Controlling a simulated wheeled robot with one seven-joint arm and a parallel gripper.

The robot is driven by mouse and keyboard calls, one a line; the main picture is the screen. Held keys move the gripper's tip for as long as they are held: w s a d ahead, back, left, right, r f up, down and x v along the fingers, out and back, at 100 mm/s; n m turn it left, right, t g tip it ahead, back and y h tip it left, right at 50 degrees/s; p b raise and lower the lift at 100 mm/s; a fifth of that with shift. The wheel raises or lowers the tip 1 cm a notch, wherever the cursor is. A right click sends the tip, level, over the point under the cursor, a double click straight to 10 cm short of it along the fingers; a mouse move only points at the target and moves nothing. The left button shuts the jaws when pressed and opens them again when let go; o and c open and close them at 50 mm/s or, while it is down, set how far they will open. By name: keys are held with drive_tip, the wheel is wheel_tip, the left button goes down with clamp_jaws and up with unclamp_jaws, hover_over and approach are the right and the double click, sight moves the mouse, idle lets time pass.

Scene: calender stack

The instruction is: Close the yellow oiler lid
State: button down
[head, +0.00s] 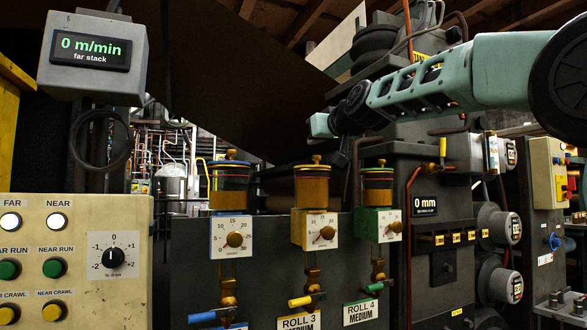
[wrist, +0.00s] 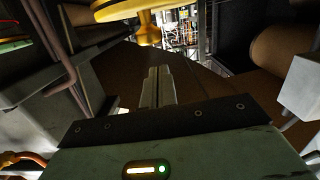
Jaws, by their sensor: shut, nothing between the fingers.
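The yellow oiler (head: 312,188) stands in the middle of three oilers, with a white dial plate and a brass-coloured knob below its amber cup. Its lid (head: 313,167) is a brass-coloured disc with a small knob, at the top of the cup; I cannot tell whether it is fully seated. My gripper (wrist: 158,72) is shut and empty. In the head view my wrist hangs above and between the yellow and green oilers, apart from the cups. A yellow-brass disc with a knob (wrist: 148,30) shows close ahead in the wrist view; I cannot tell which oiler it belongs to.
The blue oiler (head: 230,186) stands to the left and the green oiler (head: 377,186) to the right. A button panel (head: 80,255) is at the left. A dark cabinet with a 0 mm display (head: 423,204) and several dials stands to the right.

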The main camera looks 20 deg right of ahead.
sight(321, 167)
drive_tip(key=shift+s+f+t+b, duration=0.4)
drive_tip(key=shift+f+t+b, duration=0.3)
drive_tip(key=shift+b, duration=1.85)
drive_tip(key=shift+s+f+t+b, duration=0.4)
drive_tip(key=shift+f+t+b, duration=0.25)
drive_tip(key=shift+b, duration=1.9)
drive_tip(key=shift+s+t+b, duration=0.1)
drive_tip(key=shift+t+b, duration=0.15)
drive_tip(key=shift+b, duration=0.55)
drive_tip(key=shift+s+f+b, duration=0.25)
drive_tip(key=shift+f+b, duration=0.35)
drive_tip(key=shift+b, duration=1.35)
drive_tip(key=shift+r, duration=0.1)
wheel_tip(321, 167, up, 4)
drive_tip(key=p, duration=0.4)
drive_tip(key=shift+w+a, duration=0.1)
drive_tip(key=shift+a, duration=0.05)
drive_tip(key=s+f+b, duration=0.2)
drive_tip(key=s+b, duration=0.1)
drive_tip(key=s, duration=0.6)
drive_tip(key=shift+s+f, duration=0.35)
drive_tip(key=shift+f, duration=0.05)
